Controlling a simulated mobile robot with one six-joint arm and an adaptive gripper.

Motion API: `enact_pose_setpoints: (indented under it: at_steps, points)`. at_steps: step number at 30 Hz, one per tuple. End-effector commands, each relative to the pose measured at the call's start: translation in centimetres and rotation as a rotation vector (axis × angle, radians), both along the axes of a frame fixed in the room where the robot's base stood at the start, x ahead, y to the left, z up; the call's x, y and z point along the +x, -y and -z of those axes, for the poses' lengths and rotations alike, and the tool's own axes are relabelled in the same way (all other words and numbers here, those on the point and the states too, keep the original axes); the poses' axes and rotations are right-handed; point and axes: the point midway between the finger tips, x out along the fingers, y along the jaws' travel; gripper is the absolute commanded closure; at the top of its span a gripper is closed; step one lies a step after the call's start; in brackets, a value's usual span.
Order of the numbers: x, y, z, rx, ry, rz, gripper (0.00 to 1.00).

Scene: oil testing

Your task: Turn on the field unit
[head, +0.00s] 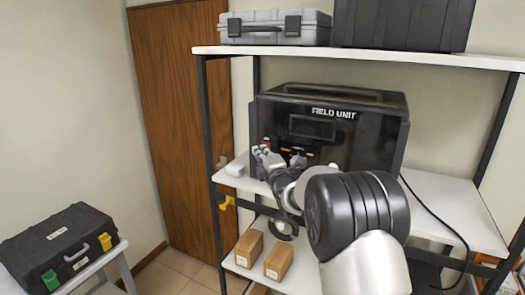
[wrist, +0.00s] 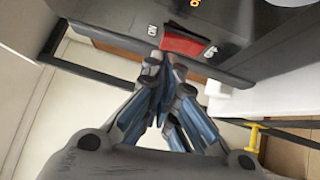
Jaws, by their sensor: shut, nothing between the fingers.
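The field unit (head: 380,135) is a black box with its name and a dark screen on the front, standing on the middle shelf. A row of small coloured controls runs low on its front. In the wrist view a red rocker switch (wrist: 186,42) sits on the unit's dark panel (wrist: 115,18), with white markings at either end. My gripper (head: 261,151) is shut and empty at the lower left of the unit's front. In the wrist view its fingertips (wrist: 163,60) are right beside the red switch, by one end marking. I cannot tell whether they touch it.
The white shelf (head: 450,215) carries the unit, and a black cable hangs at its right. Two small boxes (head: 250,248) stand on the lower shelf. Cases (head: 275,27) rest on the top shelf. A black toolbox (head: 60,250) stands at the left.

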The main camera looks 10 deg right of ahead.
Motion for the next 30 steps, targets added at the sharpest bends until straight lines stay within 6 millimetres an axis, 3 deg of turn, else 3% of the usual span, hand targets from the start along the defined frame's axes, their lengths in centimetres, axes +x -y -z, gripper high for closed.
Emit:
enact_pose_setpoints:
  at_steps: [30]
  points:
    - [1.2, 0.8, -0.4, 0.003, -0.004, -0.001, 1.00]
